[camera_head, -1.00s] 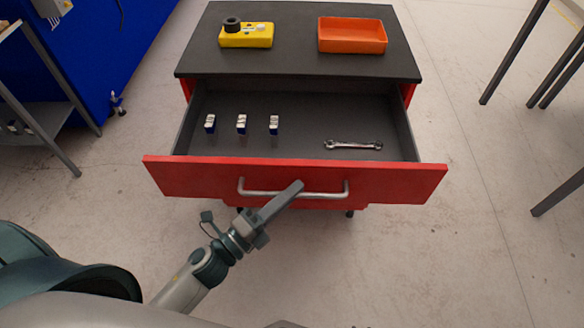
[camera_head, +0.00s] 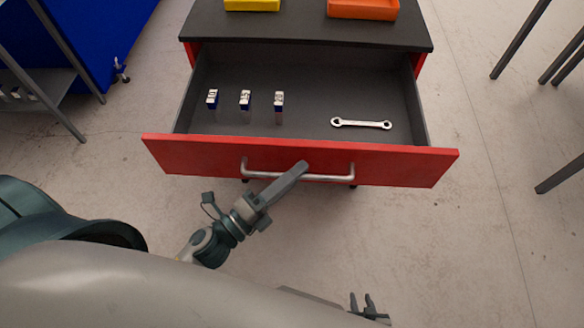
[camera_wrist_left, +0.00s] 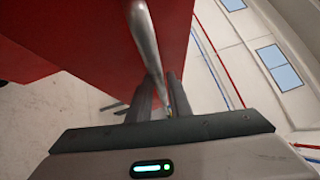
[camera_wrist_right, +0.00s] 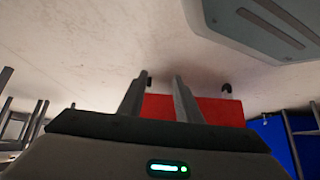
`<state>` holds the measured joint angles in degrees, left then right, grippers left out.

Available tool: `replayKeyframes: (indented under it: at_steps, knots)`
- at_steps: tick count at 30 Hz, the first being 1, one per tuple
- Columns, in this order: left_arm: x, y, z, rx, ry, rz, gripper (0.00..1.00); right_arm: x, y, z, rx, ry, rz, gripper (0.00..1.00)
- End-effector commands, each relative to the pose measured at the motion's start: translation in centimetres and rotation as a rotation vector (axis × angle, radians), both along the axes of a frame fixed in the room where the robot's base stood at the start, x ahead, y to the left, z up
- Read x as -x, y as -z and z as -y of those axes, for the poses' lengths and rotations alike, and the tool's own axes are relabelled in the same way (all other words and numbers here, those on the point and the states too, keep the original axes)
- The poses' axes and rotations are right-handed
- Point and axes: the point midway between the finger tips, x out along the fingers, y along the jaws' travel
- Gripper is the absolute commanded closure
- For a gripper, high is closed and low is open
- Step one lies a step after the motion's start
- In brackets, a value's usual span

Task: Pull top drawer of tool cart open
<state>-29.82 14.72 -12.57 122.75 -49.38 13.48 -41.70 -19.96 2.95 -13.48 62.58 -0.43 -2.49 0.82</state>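The tool cart has a dark top (camera_head: 300,30) and a red body. Its top drawer (camera_head: 300,160) stands well open, with the grey inside showing. The drawer has a silver bar handle (camera_head: 330,177) on its red front; it also shows in the left wrist view (camera_wrist_left: 146,40). My left gripper (camera_head: 290,180) is at the middle of the handle, with the bar between its fingers (camera_wrist_left: 163,95); it looks shut on it. My right gripper (camera_head: 368,306) is low in the head view, away from the cart. Its fingers are apart and empty in the right wrist view (camera_wrist_right: 158,98).
Several small blue-and-white items (camera_head: 245,100) and a wrench (camera_head: 361,123) lie in the drawer. A yellow object (camera_head: 252,4) and an orange tray (camera_head: 363,10) are on the cart top. Table legs stand at right, a grey shelf (camera_head: 45,90) at left.

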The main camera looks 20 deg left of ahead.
Motion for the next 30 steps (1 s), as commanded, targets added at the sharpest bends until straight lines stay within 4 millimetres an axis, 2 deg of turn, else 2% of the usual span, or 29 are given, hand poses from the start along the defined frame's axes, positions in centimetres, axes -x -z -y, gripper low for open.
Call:
replayKeyframes:
  at_steps: [8,14,17,20,30]
  knots:
    - [0.1,0.0,0.0,0.0,0.0,0.0,0.82,-0.2,0.0,-0.1,-0.001,0.002,0.002,0.69]
    - [1.0,0.3,-0.5,0.001,-0.001,-0.001,0.82,-0.4,0.6,0.6,0.01,0.004,-0.013,0.69]
    - [1.8,0.5,-1.0,0.0,-0.001,-0.002,0.82,0.0,1.0,1.7,0.028,0.005,-0.04,0.69]
    - [3.0,0.8,-1.7,0.0,-0.001,-0.004,0.82,0.3,1.5,2.0,0.034,0.009,-0.069,0.69]
    - [8.0,1.7,-4.5,0.0,-0.001,-0.004,0.82,1.6,3.3,3.6,0.07,0.025,-0.192,0.69]
